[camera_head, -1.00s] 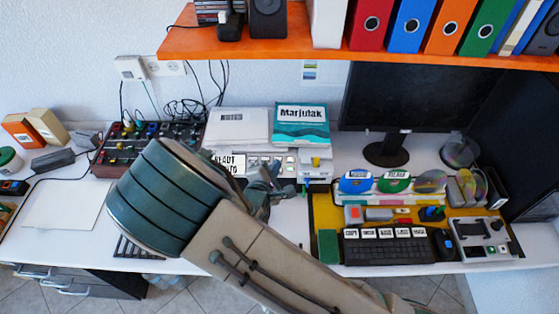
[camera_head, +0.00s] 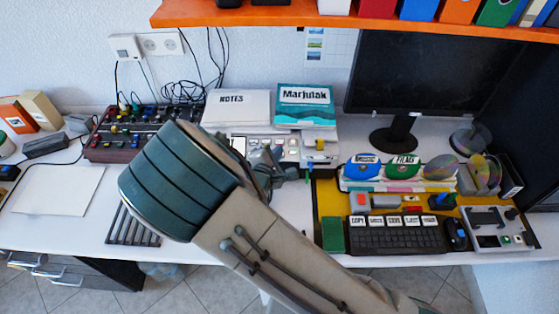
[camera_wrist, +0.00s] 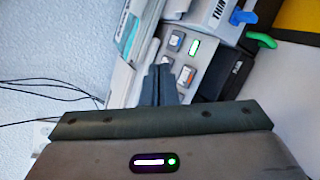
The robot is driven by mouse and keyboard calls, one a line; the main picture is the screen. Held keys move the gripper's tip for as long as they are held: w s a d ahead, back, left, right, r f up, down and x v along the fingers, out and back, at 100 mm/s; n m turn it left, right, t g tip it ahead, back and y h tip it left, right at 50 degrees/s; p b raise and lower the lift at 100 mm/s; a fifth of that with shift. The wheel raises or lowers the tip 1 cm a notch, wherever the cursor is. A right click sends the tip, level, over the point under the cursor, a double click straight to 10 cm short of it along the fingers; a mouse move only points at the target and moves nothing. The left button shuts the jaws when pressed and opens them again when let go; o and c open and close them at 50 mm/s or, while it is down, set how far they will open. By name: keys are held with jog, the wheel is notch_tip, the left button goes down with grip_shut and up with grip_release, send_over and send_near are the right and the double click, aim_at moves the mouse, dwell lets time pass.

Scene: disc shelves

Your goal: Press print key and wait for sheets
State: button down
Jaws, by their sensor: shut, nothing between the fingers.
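A white machine with a key panel (camera_head: 292,148) stands on the desk at the back, partly behind my arm. In the wrist view its grey panel (camera_wrist: 205,58) shows small square keys, including a grey key (camera_wrist: 176,41) and a key (camera_wrist: 187,75) with an orange mark, plus a lit green patch (camera_wrist: 194,47). My gripper (camera_head: 270,158) is in front of the machine. In the wrist view its fingers (camera_wrist: 159,70) are together and empty, with their tips at the panel's near keys. I cannot tell whether they touch. No printed sheets can be made out.
A notes stack (camera_head: 238,108) and a teal Marjulak book (camera_head: 305,106) lie behind the panel. A knobbed mixer box (camera_head: 140,135) stands left. A keyboard (camera_head: 395,238), disc holders and a monitor (camera_head: 410,75) are on the right. An orange shelf (camera_head: 270,15) hangs above.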

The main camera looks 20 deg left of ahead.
jog(key=f, duration=0.1)
jog(key=w+f, duration=0.1)
jog(key=f+b, duration=0.1)
jog(key=shift+w+a, duration=0.2)
jog(key=shift+w, duration=0.15)
jog(key=shift+f, duration=0.1)
dwell(1.7)
jog(key=shift+w+f, duration=0.15)
jog(key=shift+f, duration=0.15)
jog(key=shift+w+a+f, duration=0.1)
jog(key=shift+w+f, duration=0.1)
jog(key=shift+f, duration=0.15)
dwell(0.6)
jog(key=shift+s+r+p, duration=0.4)
jog(key=shift+r+p, duration=0.35)
jog(key=shift+p, duration=0.5)
